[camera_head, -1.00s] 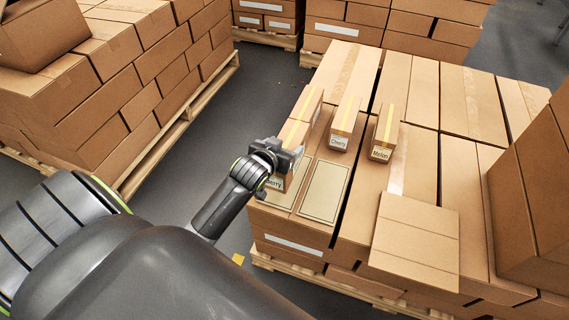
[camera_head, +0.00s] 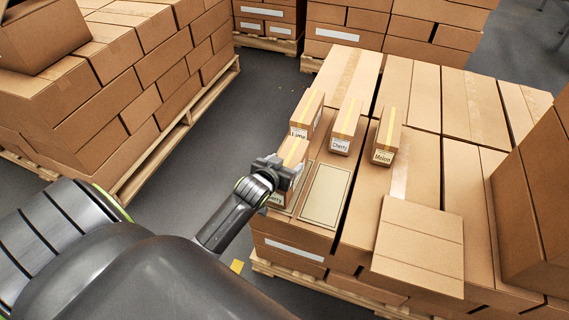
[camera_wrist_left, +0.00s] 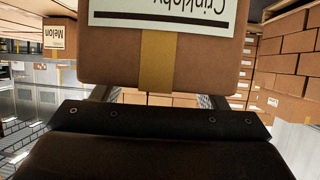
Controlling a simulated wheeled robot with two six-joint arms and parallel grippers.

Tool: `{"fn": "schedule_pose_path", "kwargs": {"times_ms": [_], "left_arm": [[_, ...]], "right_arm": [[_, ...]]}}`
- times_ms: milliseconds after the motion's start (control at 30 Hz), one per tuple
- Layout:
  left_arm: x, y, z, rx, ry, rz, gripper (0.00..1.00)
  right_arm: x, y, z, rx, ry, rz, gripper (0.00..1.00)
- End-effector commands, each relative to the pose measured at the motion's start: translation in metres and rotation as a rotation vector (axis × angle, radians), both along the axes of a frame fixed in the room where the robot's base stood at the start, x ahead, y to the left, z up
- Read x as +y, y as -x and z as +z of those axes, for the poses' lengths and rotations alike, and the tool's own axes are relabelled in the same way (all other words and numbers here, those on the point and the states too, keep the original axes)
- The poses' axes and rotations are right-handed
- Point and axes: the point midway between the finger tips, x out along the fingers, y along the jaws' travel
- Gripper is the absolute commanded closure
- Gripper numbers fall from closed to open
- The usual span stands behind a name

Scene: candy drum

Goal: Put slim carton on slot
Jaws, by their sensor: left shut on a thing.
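A slim brown carton (camera_head: 294,151) with a yellow tape strip is held by my left gripper (camera_head: 277,171), which is shut on it above the near-left part of the stacked boxes. Its front label is partly hidden by the gripper; I read "erry". In the left wrist view the carton (camera_wrist_left: 110,62) fills the top middle, with a large upside-down label. A pale rectangle with a dark outline, a slot (camera_head: 325,195), lies empty just right of the carton. A second outlined area shows partly beneath the carton. I cannot tell whether the carton touches the surface. My right gripper is not in view.
Three similar cartons stand behind: Lime (camera_head: 307,110), Cherry (camera_head: 345,125) and Melon (camera_head: 387,135). A flat box (camera_head: 418,245) lies at the near right, and a taller box (camera_head: 535,190) stands at the right edge. Stacked boxes (camera_head: 125,75) fill the left across an aisle.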

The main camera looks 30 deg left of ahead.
Motion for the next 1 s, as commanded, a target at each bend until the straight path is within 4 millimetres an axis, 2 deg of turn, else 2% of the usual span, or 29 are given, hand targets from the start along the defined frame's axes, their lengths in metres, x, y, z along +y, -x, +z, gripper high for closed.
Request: {"fn": "schedule_pose_path", "kwargs": {"times_ms": [67, 100, 233, 633, 767, 1000], "left_arm": [[0.0, 0.0, -0.002, -0.002, 0.0, 0.0, 1.0], [0.0, 0.0, -0.002, 0.001, 0.0, 0.0, 0.28], [0.0, 0.0, -0.002, 0.001, 0.0, 0.0, 0.11], [0.0, 0.004, 0.003, 0.0, 0.0, 0.0, 0.11], [-0.003, 0.02, 0.011, 0.002, 0.001, 0.0, 0.11], [-0.009, 0.065, 0.033, 0.002, 0.001, 0.001, 0.11]], "right_arm": [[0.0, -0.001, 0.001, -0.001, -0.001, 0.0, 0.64], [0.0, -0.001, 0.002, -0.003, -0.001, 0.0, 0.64], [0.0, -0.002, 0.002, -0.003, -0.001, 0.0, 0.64], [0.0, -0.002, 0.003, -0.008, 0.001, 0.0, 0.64], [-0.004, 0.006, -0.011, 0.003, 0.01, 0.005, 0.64], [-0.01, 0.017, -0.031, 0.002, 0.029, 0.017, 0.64]]}}
